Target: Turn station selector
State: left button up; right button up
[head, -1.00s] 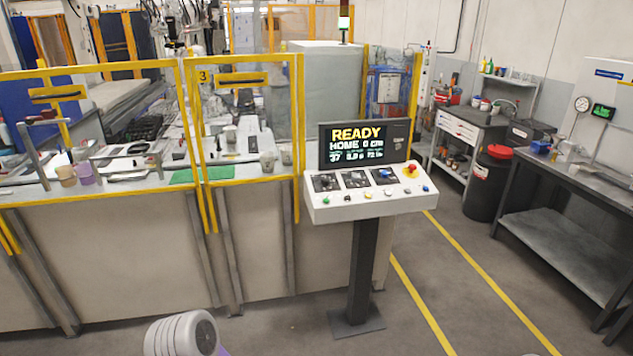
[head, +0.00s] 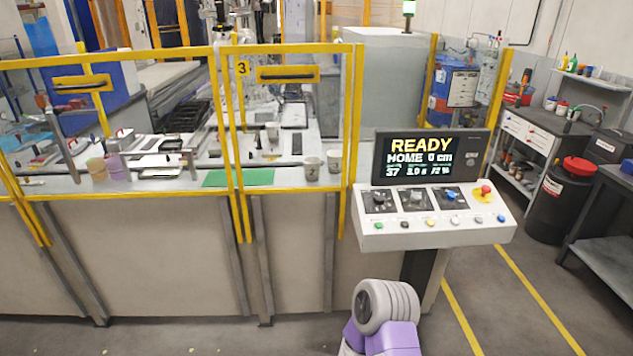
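A white control console (head: 432,219) stands on a dark post right of centre in the head view. Its panel carries three dark selector plates: a left one (head: 380,201), a middle one (head: 415,199) and a right one with a blue knob (head: 450,197). I cannot read their labels, so I cannot tell which is the station selector. A screen (head: 431,158) above them reads READY, HOME 0 cm. A red emergency button on yellow (head: 484,192) is at the right. A grey and purple part of my arm shows below the console. Neither gripper is in view.
A yellow-framed guard fence (head: 180,193) encloses a work cell at the left, close beside the console. A black bin with a red lid (head: 565,198) and a workbench (head: 535,136) stand at the right. Floor (head: 475,290) with yellow lines is clear right of the console.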

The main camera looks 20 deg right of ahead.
aim_at(378, 199)
jog(key=z, duration=0.1)
jog(key=i, duration=1.05)
jog(key=z, duration=0.65)
